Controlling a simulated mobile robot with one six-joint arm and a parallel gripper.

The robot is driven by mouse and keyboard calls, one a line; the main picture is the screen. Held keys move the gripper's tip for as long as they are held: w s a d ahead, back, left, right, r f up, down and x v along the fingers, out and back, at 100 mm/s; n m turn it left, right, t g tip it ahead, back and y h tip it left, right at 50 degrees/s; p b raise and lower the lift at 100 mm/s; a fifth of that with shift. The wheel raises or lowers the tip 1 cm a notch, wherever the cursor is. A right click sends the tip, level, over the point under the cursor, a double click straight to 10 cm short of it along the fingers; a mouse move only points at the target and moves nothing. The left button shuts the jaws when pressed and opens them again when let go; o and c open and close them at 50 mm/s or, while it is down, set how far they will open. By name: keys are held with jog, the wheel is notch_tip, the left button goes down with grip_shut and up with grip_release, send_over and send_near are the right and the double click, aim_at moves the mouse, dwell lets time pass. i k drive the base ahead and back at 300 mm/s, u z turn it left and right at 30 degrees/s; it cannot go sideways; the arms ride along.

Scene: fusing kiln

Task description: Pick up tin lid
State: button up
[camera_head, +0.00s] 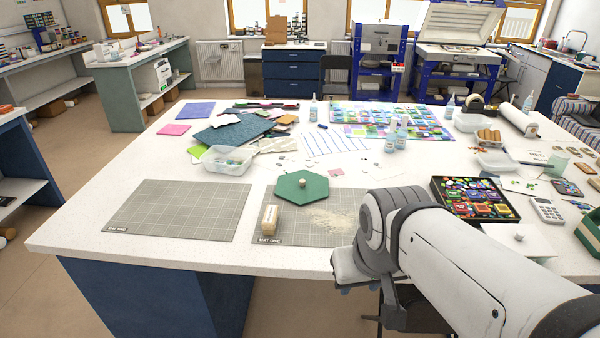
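A green hexagonal piece with a small round knob (301,187) lies on the far part of the right-hand grey gridded mat, labelled mat one (300,238). It looks like a lid, but I cannot tell for sure that it is the tin lid. My arm comes in from the lower right. My gripper (355,284) hangs low over the table's front edge, to the right of and nearer than the green piece, clear of it. Its fingers are mostly hidden by the wrist, so its opening does not show.
Mat two (172,212) is empty. A clear tub (226,160) and a dark tray (437,206) of colourful pieces are nearby.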

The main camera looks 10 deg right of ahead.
aim_at(301, 186)
jog(key=u, duration=0.05)
jog(key=i, duration=1)
jog(key=z, duration=0.05)
